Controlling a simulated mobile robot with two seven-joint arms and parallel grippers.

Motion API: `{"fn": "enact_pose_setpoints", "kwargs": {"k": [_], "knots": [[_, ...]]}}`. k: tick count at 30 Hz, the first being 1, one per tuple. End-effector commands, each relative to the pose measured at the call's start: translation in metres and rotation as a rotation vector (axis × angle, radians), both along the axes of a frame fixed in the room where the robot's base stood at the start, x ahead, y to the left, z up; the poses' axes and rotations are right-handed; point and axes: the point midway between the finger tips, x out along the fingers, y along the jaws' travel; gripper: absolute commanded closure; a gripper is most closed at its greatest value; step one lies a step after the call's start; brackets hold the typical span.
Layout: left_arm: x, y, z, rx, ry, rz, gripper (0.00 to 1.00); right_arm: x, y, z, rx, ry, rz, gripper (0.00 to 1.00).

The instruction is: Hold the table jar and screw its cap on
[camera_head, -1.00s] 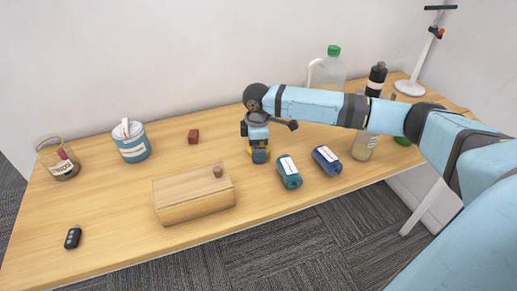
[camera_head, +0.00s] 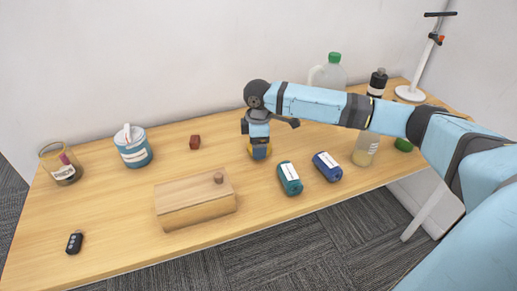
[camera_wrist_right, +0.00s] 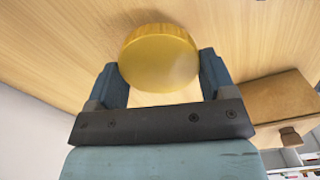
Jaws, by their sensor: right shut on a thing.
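My right gripper (camera_head: 259,154) points down at the middle of the table. In the right wrist view its two fingers (camera_wrist_right: 164,80) are shut on a round gold cap (camera_wrist_right: 160,55), one finger on each side. In the head view only a bit of the cap's yellow edge (camera_head: 250,151) shows beside the gripper. I cannot tell whether the cap touches the table. The glass jar (camera_head: 63,166), with a label and an open top, stands upright at the far left, well apart from the gripper. My left gripper is not in view.
A wooden box with a knob (camera_head: 195,203) sits in front of the gripper. A blue-white tub (camera_head: 133,150), red block (camera_head: 195,142), teal can (camera_head: 290,179), blue can (camera_head: 328,167) and remote (camera_head: 74,242) surround it. Bottles stand behind my arm. The front left table is mostly clear.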

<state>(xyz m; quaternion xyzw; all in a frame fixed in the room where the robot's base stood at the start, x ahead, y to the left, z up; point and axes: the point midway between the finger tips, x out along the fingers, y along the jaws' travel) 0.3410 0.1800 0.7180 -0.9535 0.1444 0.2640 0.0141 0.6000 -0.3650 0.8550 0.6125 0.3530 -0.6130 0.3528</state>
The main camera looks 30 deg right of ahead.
Motion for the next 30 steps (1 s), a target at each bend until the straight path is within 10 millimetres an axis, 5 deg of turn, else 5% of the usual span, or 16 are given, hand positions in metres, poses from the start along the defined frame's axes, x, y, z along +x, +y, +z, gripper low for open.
{"fn": "enact_pose_setpoints", "kwargs": {"k": [9, 15, 21, 30], "knots": [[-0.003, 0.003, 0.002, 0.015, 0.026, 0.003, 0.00, 0.001, 0.000, 0.096, 0.001, -0.004, 0.001, 0.45], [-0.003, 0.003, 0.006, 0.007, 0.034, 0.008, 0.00, 0.001, 0.000, 0.142, 0.001, -0.003, 0.000, 0.45], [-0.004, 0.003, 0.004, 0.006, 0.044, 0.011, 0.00, 0.000, 0.000, 0.166, 0.001, -0.001, 0.000, 0.45], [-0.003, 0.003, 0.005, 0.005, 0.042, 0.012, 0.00, 0.000, 0.000, 0.171, 0.000, 0.000, 0.000, 0.45]]}}
